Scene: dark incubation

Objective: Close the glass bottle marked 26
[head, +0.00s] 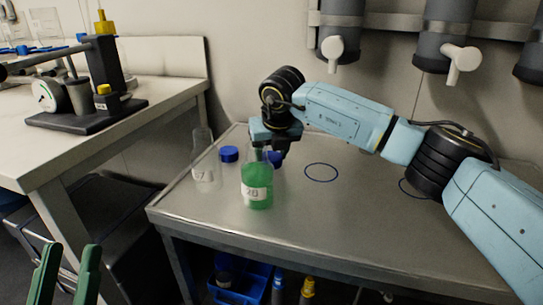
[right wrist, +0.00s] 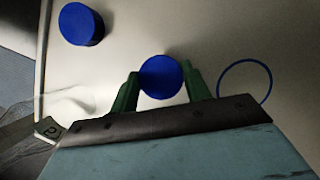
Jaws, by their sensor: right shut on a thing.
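The glass bottle marked 26 (head: 258,188) stands upright on the metal table with green liquid in it; its neck is partly hidden by my right gripper (head: 268,154). In the right wrist view, my right gripper (right wrist: 160,80) is shut on a blue cap (right wrist: 160,76), with one green finger on each side. A bit of this cap (head: 276,158) shows in the head view behind the bottle; its height over the table is hard to tell. My left gripper (head: 66,272) is open and empty at the bottom left, away from the table.
A clear empty bottle (head: 206,170) with a label stands left of the green one. A second blue cap (head: 229,154) lies behind them, also in the right wrist view (right wrist: 82,25). A blue ring (head: 321,172) marks the table, which is clear to the right.

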